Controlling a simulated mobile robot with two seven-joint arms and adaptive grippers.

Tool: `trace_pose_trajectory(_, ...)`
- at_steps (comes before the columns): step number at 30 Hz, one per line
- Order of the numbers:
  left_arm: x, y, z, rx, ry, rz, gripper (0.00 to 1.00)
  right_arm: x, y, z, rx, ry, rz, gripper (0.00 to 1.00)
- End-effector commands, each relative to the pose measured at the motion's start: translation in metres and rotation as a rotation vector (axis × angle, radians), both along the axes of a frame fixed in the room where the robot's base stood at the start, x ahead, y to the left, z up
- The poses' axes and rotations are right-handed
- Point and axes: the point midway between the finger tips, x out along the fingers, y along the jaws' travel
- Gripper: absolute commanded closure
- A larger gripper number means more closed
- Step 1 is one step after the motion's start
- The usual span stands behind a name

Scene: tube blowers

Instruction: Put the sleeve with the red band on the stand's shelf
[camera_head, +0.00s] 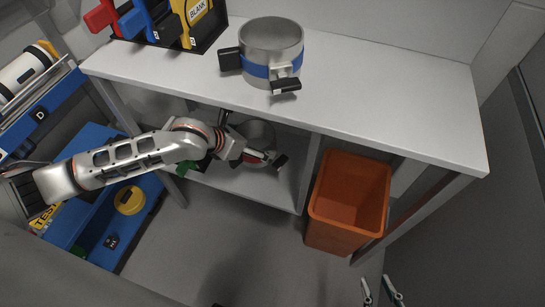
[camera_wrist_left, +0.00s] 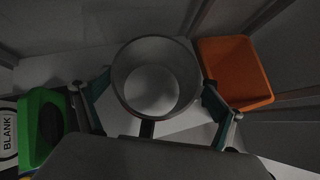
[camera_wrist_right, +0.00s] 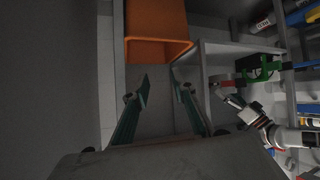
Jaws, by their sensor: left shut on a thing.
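A grey metal sleeve (camera_head: 258,131) is under the white top, at the lower shelf (camera_head: 262,185), with a bit of red band low on its side and a black handle. My left gripper (camera_head: 262,156) is shut on it. In the left wrist view the sleeve (camera_wrist_left: 157,52) is an open ring between the two fingers. Whether its bottom touches the shelf I cannot tell. My right gripper (camera_head: 382,291) is open and empty, low at the right; its fingers stand apart in the right wrist view (camera_wrist_right: 160,80).
A blue-banded sleeve (camera_head: 270,40) with black handles stands on the white top (camera_head: 400,105). An orange bin (camera_head: 345,215) stands right of the shelf. A dark rack (camera_head: 205,35) with coloured pieces is at the back left. A blue cart (camera_head: 90,190) is at the left.

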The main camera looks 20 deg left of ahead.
Motion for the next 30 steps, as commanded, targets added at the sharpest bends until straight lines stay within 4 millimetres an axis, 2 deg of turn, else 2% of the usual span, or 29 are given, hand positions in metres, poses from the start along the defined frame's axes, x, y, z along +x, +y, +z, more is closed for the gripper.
trace_pose_trajectory(4, -0.001, 0.000, -0.014, -0.003, 0.006, 0.000, 0.42, 0.000, 0.004, -0.001, 0.015, -0.001, -0.001, 0.74)
trace_pose_trajectory(9, -0.004, 0.000, -0.047, -0.002, 0.014, 0.001, 0.42, 0.002, 0.014, 0.001, 0.053, -0.008, -0.004, 0.74)
trace_pose_trajectory(17, -0.002, 0.000, -0.066, -0.003, 0.006, -0.001, 0.42, 0.007, 0.023, 0.008, 0.091, -0.024, -0.008, 0.74)
trace_pose_trajectory(23, -0.005, 0.000, -0.102, -0.004, 0.014, 0.001, 0.42, 0.010, 0.034, 0.012, 0.140, -0.036, -0.017, 0.74)
trace_pose_trajectory(30, 0.000, 0.001, -0.099, 0.000, -0.001, 0.000, 0.42, 0.017, 0.036, 0.024, 0.156, -0.059, -0.020, 0.74)
